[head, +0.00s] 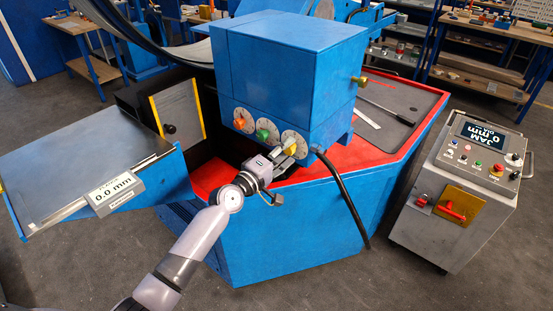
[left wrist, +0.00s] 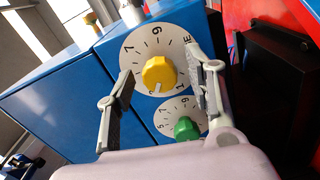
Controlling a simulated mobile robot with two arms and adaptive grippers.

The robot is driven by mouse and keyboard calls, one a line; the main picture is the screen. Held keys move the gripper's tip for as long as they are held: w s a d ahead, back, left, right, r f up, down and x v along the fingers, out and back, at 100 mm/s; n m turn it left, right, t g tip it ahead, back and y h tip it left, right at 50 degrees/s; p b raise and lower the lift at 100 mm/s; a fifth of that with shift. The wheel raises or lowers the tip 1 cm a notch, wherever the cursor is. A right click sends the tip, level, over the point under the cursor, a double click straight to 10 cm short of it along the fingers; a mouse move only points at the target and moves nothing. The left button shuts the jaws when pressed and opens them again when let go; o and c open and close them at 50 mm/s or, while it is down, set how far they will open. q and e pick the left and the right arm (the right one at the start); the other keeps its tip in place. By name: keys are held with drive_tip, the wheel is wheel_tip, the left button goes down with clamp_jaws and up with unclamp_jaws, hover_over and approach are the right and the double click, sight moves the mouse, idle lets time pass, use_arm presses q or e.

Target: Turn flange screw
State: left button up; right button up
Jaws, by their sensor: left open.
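A yellow knob (head: 291,149) sits on a white numbered dial at the lower right of the blue box's front. It also shows in the left wrist view (left wrist: 159,73), with digits around it and a pale mark at its lower edge. A green knob (head: 264,131) and an orange knob (head: 239,123) sit on dials to its left. The green one shows below in the wrist view (left wrist: 186,128). I cannot read which is the flange screw. My left gripper (head: 281,159) is open, its fingers (left wrist: 159,65) on either side of the yellow knob, with gaps showing.
The blue box (head: 260,65) stands on a red-topped blue base. A black cable (head: 348,205) hangs right of the dials. A brass knob (head: 359,80) protrudes from the box's right side. A grey control cabinet (head: 465,190) stands right; a metal table (head: 70,165) is left.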

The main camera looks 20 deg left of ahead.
use_arm(q)
drive_tip(key=v, duration=1.1)
drive_tip(key=shift+s, duration=0.3)
drive_tip(key=shift+a, duration=0.1)
